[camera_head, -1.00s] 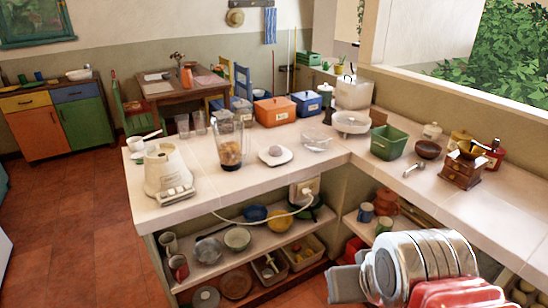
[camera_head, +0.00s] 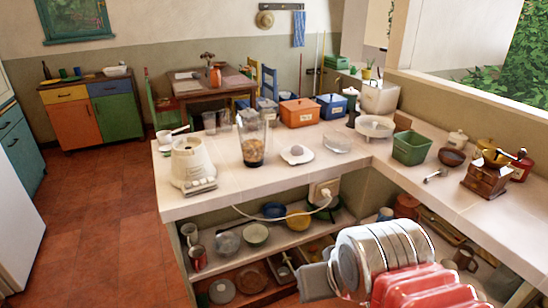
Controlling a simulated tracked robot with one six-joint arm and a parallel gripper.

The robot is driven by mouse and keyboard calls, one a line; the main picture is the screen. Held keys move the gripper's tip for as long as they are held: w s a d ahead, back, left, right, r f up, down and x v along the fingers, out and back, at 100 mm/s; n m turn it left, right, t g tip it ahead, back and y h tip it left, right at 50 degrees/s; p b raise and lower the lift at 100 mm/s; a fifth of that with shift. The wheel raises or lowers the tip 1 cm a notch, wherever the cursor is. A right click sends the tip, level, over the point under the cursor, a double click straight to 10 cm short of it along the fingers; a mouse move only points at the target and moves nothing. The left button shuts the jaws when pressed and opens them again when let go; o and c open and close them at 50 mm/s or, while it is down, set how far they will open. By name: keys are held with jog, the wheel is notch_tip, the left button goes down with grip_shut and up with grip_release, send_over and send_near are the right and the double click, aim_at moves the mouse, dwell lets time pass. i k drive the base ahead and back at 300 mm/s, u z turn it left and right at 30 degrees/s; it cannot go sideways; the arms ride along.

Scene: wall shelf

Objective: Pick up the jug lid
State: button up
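A clear blender jug (camera_head: 253,146) with brownish contents stands upright on the white counter (camera_head: 220,182); its top looks open. To its right lies a small flat white piece with a rounded greyish-pink middle (camera_head: 296,153). It could be the jug lid, but I cannot tell for certain. The white blender base (camera_head: 192,162) stands left of the jug. The grey end of my arm, my gripper (camera_head: 317,280), shows low in front of the counter and its shelves, well away from the jug. Its fingers are not clear, and nothing is seen held in it.
A clear container (camera_head: 337,143), a green bin (camera_head: 411,147) and a coffee grinder (camera_head: 487,178) stand on the counter. Shelves below hold bowls and cups. A white cord (camera_head: 290,214) hangs along the counter front to an outlet. The red floor (camera_head: 95,225) at left is clear.

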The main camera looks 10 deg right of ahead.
aim_at(307, 155)
jog(key=u, duration=0.4)
jog(key=i, duration=1.5)
